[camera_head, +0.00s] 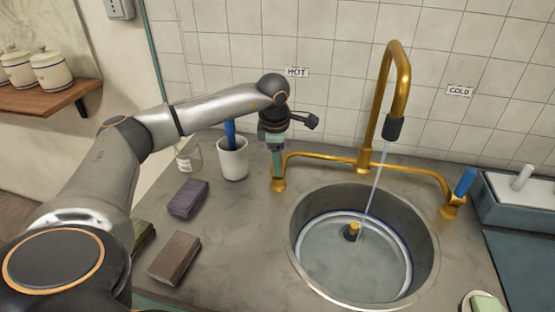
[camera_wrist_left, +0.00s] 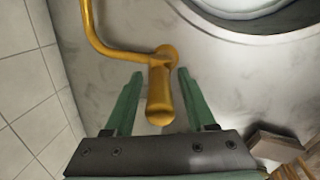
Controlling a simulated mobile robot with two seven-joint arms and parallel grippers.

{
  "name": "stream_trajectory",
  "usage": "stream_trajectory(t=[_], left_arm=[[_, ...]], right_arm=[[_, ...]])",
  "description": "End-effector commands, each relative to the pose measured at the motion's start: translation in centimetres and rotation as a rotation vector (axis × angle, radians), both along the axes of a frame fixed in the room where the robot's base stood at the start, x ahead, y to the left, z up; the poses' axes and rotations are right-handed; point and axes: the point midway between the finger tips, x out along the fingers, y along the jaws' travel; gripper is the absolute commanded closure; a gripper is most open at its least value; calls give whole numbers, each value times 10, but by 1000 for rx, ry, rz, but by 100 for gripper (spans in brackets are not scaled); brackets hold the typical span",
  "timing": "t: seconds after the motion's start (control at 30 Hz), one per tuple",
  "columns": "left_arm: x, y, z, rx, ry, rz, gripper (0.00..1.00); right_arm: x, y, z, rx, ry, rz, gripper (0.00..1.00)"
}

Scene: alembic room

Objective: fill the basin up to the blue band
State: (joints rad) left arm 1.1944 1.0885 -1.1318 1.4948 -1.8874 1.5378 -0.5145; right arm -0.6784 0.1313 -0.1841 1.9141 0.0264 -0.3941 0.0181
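The round basin (camera_head: 425,222) is set in the grey counter, with a dark blue band (camera_head: 409,258) around its inner wall. Water stands in it around a brass-topped plug (camera_head: 352,231); I cannot tell exactly how its surface meets the band. A thin stream (camera_head: 376,185) falls from the brass spout (camera_head: 394,85). My left gripper (camera_head: 277,168) points down over the hot-side tap (camera_head: 279,185). In the left wrist view its green fingers (camera_wrist_left: 157,98) stand apart on both sides of the brass tap handle (camera_wrist_left: 160,95), with gaps. The cold tap has a blue handle (camera_head: 466,182). My right gripper is out of view.
A white cup (camera_head: 233,160) with a blue item and a glass jar (camera_head: 189,157) stand left of the hot tap. Dark blocks (camera_head: 188,198) and (camera_head: 174,258) lie on the counter. A grey box (camera_head: 515,208) stands at right, and soap (camera_head: 484,303) lies front right.

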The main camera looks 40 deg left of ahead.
Motion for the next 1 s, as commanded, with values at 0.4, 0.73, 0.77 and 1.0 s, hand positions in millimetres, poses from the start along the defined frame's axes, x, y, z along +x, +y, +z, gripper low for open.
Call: stream_trajectory(t=[0.4,0.73,0.77,1.0], left_arm=[[-1,0,10,1,-1,0,39],[-12,-6,77,0,-4,1,39],[-13,-7,83,0,-4,0,39],[-18,-10,117,0,-1,0,39]], right_arm=[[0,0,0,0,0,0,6],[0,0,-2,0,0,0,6],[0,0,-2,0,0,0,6],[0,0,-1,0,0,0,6]])
